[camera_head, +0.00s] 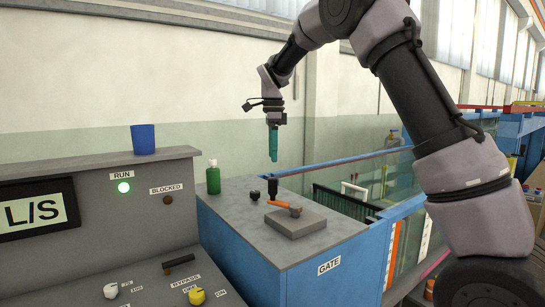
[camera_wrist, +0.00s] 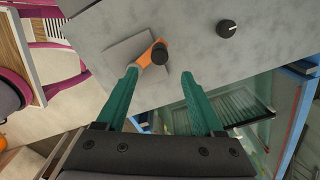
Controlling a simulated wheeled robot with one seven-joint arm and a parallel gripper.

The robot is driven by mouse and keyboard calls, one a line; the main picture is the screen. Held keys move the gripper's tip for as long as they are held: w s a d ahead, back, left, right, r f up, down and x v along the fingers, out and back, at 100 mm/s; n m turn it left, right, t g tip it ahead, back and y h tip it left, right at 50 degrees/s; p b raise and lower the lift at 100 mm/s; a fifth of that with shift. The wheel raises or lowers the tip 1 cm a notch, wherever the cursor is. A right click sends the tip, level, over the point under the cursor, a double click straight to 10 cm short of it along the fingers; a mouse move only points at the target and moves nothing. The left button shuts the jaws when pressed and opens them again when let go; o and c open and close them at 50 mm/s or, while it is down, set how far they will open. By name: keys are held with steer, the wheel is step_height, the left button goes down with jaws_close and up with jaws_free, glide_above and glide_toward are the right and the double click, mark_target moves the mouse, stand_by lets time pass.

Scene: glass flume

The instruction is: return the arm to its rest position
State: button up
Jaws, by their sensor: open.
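My arm reaches in from the right in the head view, with my gripper (camera_head: 273,158) hanging down above the grey top of the gate cabinet (camera_head: 340,225). In the wrist view the two green fingers of my gripper (camera_wrist: 158,80) are spread apart with nothing held between them.
A green bottle (camera_head: 213,179) and a black knob (camera_head: 255,195) stand on the cabinet top. A blue-railed flume (camera_head: 385,185) runs behind.

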steer(key=s+d+r+n+t+y, duration=0.1)
steer(key=s+d+r+n+t, duration=0.15)
steer(key=s+d+r, duration=0.4)
steer(key=s+d+r+n+t+y, duration=0.1)
steer(key=s+d+r+n+y, duration=0.2)
steer(key=s+d, duration=0.55)
steer(key=s+d+f+n+t+h, duration=0.1)
steer(key=s+d+n+t, duration=0.1)
steer(key=s, duration=0.5)
steer(key=s+d+f+n+t+h, duration=0.1)
steer(key=s+d+n, duration=0.4)
steer(key=s+d, duration=0.1)
steer(key=shift+s+f+t, duration=0.3)
steer(key=shift+s+t, duration=0.05)
steer(key=shift+s, duration=0.2)
stand_by(4.7)
